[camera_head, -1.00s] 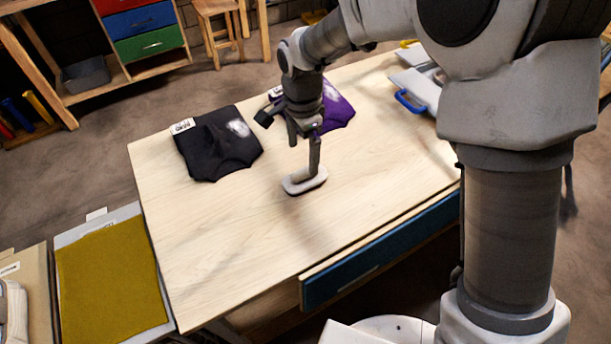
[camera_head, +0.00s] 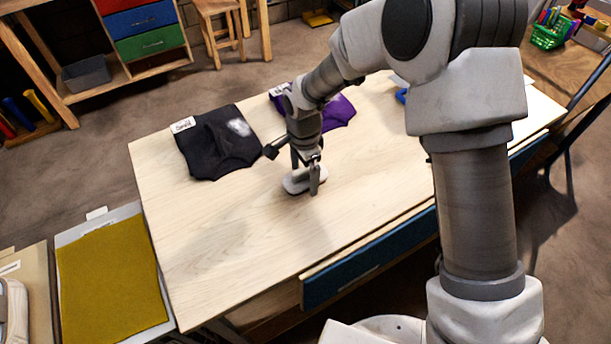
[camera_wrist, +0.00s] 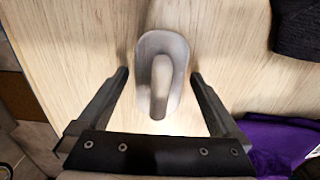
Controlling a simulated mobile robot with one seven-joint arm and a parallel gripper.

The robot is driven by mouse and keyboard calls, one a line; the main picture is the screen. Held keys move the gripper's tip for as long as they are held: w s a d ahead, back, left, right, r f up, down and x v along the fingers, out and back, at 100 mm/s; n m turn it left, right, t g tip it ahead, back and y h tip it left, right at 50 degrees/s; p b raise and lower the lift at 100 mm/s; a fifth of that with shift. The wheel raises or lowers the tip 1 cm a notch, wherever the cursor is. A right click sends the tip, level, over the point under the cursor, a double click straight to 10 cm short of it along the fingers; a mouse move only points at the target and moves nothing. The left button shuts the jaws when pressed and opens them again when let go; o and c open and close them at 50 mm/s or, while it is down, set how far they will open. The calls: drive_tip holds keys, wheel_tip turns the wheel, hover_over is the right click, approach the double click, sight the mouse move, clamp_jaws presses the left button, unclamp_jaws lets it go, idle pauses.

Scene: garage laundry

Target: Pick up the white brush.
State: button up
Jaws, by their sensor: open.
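The white brush (camera_wrist: 172,50) lies on the wooden table with its handle upward in the wrist view. It also shows in the head view (camera_head: 293,184), partly hidden by my gripper. My gripper (camera_wrist: 158,74) is open, with one finger on each side of the brush's near end. There is a gap between each finger and the brush. In the head view my gripper (camera_head: 305,178) points down at the brush, close to the table top.
A black garment (camera_head: 215,145) and a purple garment (camera_head: 338,112) lie on the table (camera_head: 215,235) behind the brush. A blue handle (camera_head: 401,96) shows partly behind my arm. The table's front and left areas are clear.

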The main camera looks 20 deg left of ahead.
sight(301, 168)
drive_tip(key=c, duration=1.4)
drive_tip(key=shift+r, duration=0.1)
drive_tip(key=shift+r, duration=0.4)
drive_tip(key=r, duration=0.3)
drive_tip(key=shift+s+a+r, duration=0.1)
drive_tip(key=shift+a+r, duration=0.25)
drive_tip(key=s+a+r, duration=0.1)
drive_tip(key=a+r, duration=0.1)
drive_tip(key=a, duration=0.1)
drive_tip(key=s+a+r, duration=0.1)
drive_tip(key=a+r, duration=0.1)
drive_tip(key=a, duration=0.2)
drive_tip(key=s+a+r, duration=0.2)
drive_tip(key=a, duration=0.1)
drive_tip(key=shift+a+r, duration=0.15)
drive_tip(key=shift+r, duration=0.05)
